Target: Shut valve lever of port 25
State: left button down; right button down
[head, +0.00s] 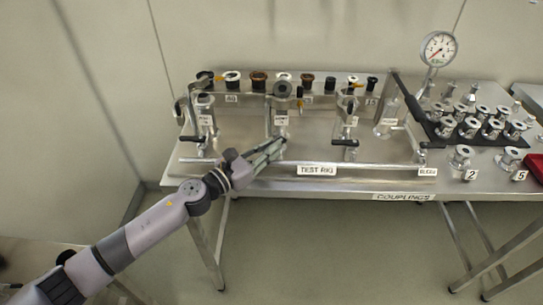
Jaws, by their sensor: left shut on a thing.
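The test rig stands on a steel table, with several upright ports in a row. My left gripper (274,148) reaches in from the left to the second port from the left (282,121). Its fingers are shut on the valve lever low on that port, and they hide most of the lever. The port's small white label is too small to read surely. Similar black levers show at the first port (203,139), the third port (346,142) and the bleed end (424,146). My right gripper is not in view.
A pressure gauge (438,49) rises at the back right. Several couplings stand on a black mat (484,138) and on the table at right. A row of caps sits on the rear rail (243,97). A front pipe (350,164) runs along the rig.

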pick_arm(q)
jog(key=shift+w+a+m+g+h+b, duration=0.2)
jog(key=shift+m+g+h+b, duration=0.25)
jog(key=shift+g+b, duration=0.15)
jog(key=shift+w+a+m+g+h+b, duration=0.1)
jog(key=shift+a+m+g+h+b, duration=0.05)
jog(key=shift+m+g+h+b, duration=0.45)
jog(key=c, duration=1.6)
grip_release()
jog(key=shift+o, duration=0.2)
jog(key=v, duration=1.2)
jog(key=shift+s+d, duration=0.1)
